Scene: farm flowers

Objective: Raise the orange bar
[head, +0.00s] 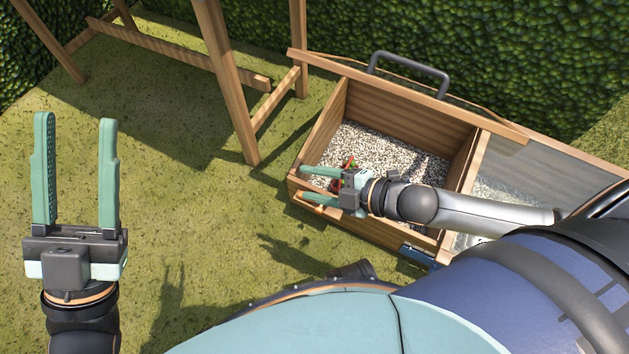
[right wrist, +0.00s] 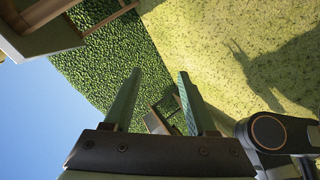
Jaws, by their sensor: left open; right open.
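No bar of a plainly orange colour stands out. The nearest match is an orange-brown wooden rail (head: 425,98) slanting across the back of a wooden box (head: 335,103); I cannot tell whether it is the orange bar. My right gripper (head: 304,183) is open above the box's front left corner, apart from the rail, its fingers pointing left. In the right wrist view, the right gripper (right wrist: 160,72) has nothing between its fingertips. My left gripper (head: 76,118) is open and empty over the grass at the far left, its fingers pointing up the picture.
The box holds pale gravel (head: 385,148) and a small red and green thing (head: 346,163), partly hidden by my right gripper. A glass panel (head: 540,170) covers its right part. A dark handle (head: 410,64) stands behind. A wooden frame (head: 226,80) and hedge (head: 480,35) lie beyond. Grass at left is clear.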

